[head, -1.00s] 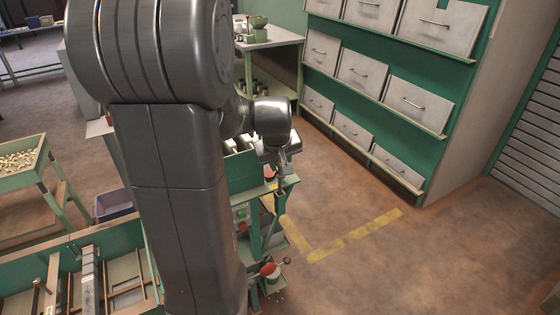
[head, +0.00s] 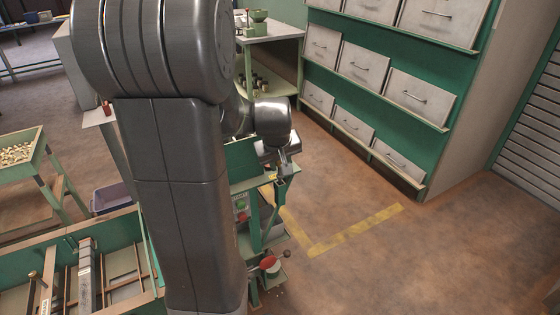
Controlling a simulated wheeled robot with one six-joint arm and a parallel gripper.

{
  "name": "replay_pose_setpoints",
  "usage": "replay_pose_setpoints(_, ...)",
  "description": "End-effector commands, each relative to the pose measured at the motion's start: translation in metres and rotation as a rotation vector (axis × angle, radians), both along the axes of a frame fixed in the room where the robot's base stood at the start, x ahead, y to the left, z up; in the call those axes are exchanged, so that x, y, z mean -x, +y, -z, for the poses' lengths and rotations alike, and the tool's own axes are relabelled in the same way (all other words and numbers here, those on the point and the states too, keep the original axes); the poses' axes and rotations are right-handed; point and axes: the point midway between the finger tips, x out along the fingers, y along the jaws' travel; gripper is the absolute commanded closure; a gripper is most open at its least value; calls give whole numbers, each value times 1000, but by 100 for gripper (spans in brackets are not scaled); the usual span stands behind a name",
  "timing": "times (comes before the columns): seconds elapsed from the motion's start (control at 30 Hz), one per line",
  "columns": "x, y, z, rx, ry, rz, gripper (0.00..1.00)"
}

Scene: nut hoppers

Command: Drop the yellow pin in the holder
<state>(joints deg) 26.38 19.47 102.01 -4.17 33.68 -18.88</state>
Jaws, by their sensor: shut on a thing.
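My gripper (head: 287,161) shows small beyond my arm, pointing down over the green machine stand (head: 250,178). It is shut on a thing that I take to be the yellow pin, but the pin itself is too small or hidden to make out. My arm hides much of the stand, and I cannot make out the holder clearly. Whether the held thing touches the stand cannot be told.
The stand carries a green button (head: 240,206) and a red knob (head: 268,263) low down. A drawer cabinet (head: 420,125) stands at right. Yellow tape (head: 355,234) marks clear floor. A green bin (head: 112,235) and a nut tray (head: 37,150) are at left.

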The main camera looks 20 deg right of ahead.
Motion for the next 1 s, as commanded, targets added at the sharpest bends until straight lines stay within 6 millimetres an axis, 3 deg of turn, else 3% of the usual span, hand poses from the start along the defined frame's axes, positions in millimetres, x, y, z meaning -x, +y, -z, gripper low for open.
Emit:
replay_pose_setpoints(0.43,0,0,20,0,0,0,96)
replay_pose_setpoints(0.77,0,0,20,0,0,0,96)
replay_pose_setpoints(0.8,0,0,20,0,0,0,66)
replay_pose_setpoints(0.9,0,0,20,0,0,0,47)
replay_pose_setpoints(1.0,0,0,21,0,0,0,47)
